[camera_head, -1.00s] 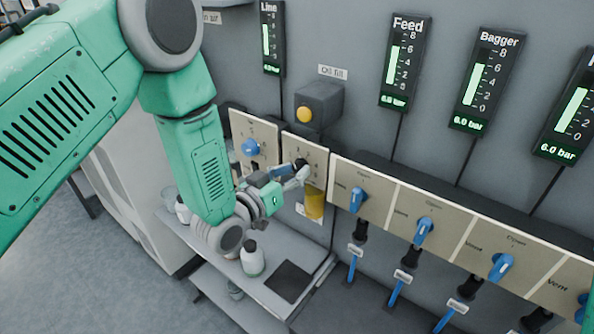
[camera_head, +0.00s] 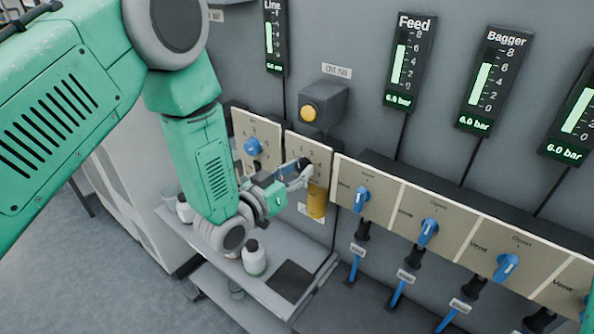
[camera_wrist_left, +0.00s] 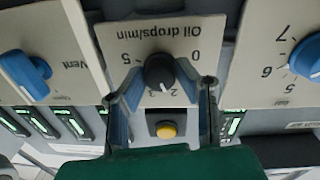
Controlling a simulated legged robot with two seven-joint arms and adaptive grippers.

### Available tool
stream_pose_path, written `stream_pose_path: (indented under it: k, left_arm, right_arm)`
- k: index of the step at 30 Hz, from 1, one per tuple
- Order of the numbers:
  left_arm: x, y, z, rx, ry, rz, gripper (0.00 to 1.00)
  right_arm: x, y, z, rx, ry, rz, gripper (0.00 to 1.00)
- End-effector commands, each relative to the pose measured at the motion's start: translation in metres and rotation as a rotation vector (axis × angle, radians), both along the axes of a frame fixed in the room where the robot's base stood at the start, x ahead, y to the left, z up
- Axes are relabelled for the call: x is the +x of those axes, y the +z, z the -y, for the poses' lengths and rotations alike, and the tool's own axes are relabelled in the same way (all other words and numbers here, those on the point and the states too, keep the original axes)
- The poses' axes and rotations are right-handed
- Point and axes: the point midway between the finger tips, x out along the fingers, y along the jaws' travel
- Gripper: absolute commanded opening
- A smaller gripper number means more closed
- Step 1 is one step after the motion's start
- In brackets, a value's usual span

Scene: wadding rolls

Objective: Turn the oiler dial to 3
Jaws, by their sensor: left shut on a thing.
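The oiler dial (camera_wrist_left: 159,72) is a black knob on a beige plate (camera_wrist_left: 185,33) marked "Oil drops/min", which appears upside down in the left wrist view. In the head view the left gripper (camera_head: 299,177) is at the dial's plate (camera_head: 308,150), largely covering the knob. My right gripper is not in view.
A blue knob (camera_head: 253,146) is on the plate left of the dial. A yellow button (camera_head: 308,113) is above, and an amber bowl (camera_head: 316,203) hangs below. Blue valve handles (camera_head: 428,231) line the panel to the right. A white bottle (camera_head: 254,258) stands on the shelf below.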

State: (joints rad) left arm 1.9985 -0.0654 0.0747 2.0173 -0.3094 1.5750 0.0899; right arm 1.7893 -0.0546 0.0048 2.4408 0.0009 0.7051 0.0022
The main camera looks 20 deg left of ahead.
Motion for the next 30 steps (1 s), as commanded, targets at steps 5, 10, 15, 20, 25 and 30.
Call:
stream_pose_path:
  k: [5,10,15,20,25,30]
  left_arm:
    - [0.002,0.001,0.000,0.103,0.001,0.041,0.00]
    - [0.002,0.000,-0.001,0.236,0.001,0.090,0.00]
    - [0.002,0.001,-0.001,0.372,0.001,0.141,0.00]
    - [0.002,0.001,-0.001,0.486,0.002,0.182,0.00]
    - [0.002,0.001,-0.002,0.581,0.005,0.216,0.00]
    - [0.002,0.002,-0.002,0.644,0.005,0.240,0.00]
  right_arm:
    - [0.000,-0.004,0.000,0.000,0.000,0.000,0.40]
    - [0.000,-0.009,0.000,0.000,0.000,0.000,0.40]
    - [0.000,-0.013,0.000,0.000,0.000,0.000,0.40]
    - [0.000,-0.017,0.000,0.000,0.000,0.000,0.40]
    - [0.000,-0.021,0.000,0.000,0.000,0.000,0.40]
    - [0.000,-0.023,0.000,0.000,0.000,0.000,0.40]
